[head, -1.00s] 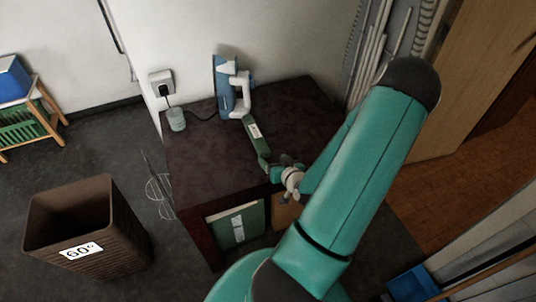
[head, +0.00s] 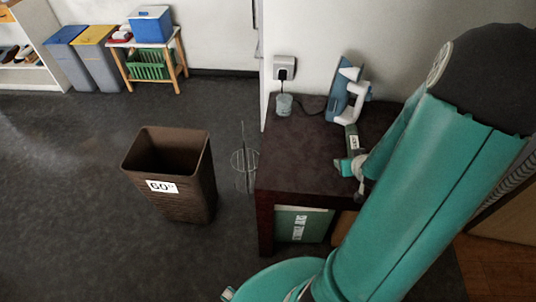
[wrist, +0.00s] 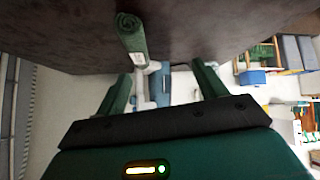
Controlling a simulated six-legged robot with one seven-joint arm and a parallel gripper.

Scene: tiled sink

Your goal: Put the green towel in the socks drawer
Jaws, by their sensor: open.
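The green towel (head: 352,138) is a roll with a white label, lying on the dark table by the blue and white appliance. It also shows in the wrist view (wrist: 132,36), with its rolled end facing me. My gripper (head: 351,167) is over the table at the near end of the towel. In the wrist view my gripper (wrist: 163,80) has its two fingers wide apart with nothing held between them. The towel is off toward the left finger. A green panel (head: 303,225) with white writing sits under the tabletop; I cannot read it as the socks drawer.
The dark table (head: 295,160) also holds a cup (head: 284,105) and the blue and white appliance (head: 345,90) with a cord to a wall socket (head: 284,68). A brown basket (head: 172,175) marked 60° and a wire rack (head: 244,160) stand left of it. Floor at left is open.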

